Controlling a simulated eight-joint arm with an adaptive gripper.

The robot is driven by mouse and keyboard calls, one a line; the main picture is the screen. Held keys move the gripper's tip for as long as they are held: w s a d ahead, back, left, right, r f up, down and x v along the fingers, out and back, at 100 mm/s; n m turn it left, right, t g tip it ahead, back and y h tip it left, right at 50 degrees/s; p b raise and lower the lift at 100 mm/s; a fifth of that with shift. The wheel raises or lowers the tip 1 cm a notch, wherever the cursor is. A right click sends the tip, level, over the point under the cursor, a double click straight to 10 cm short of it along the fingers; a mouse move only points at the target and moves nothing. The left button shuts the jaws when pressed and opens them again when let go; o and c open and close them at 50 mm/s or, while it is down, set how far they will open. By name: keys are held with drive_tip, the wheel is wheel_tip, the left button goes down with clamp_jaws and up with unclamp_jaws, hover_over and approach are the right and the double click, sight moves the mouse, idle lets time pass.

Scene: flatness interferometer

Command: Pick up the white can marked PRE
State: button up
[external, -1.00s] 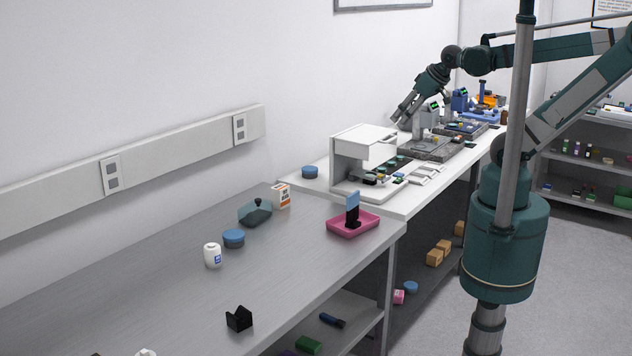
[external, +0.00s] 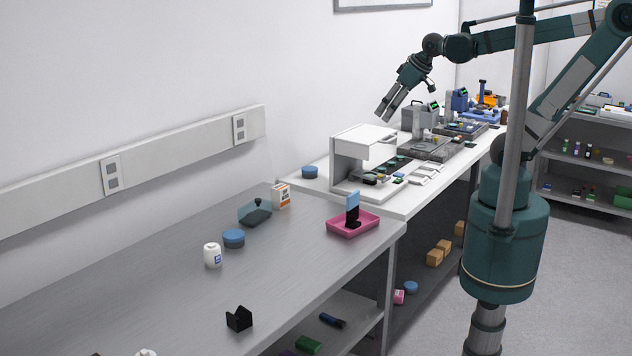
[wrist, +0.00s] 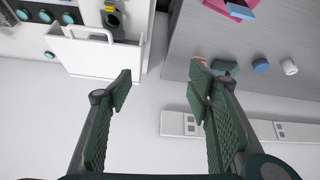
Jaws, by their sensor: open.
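A white can (external: 212,256) with a small blue mark stands upright on the near grey bench; its lettering is too small to read. It also shows at the right of the wrist view (wrist: 290,67). My gripper (external: 384,114) is open and empty, high above the white machine on the farther bench. It is well apart from the can, which lies to the left and nearer in the external view. In the wrist view my two fingers (wrist: 160,82) are spread with nothing between them.
A blue round tin (external: 234,239) stands close behind the can, with a teal container (external: 256,212) and an orange-white box (external: 281,196) beyond. A pink tray (external: 340,228) and a black holder (external: 239,319) are on the same bench. The white machine (external: 350,150) stands under my gripper.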

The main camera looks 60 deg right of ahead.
drive_tip(key=w+a+n+g+y, duration=0.1)
drive_tip(key=w+a+n+g, duration=0.4)
drive_tip(key=w+a, duration=1.6)
drive_tip(key=n+g+h+b, duration=0.1)
drive_tip(key=n, duration=1.1)
approach(212, 244)
wheel_tip(212, 244, down, 6)
drive_tip(key=shift+w+r, duration=0.15)
drive_tip(key=shift+a, duration=0.25)
drive_tip(key=shift+f, duration=0.25)
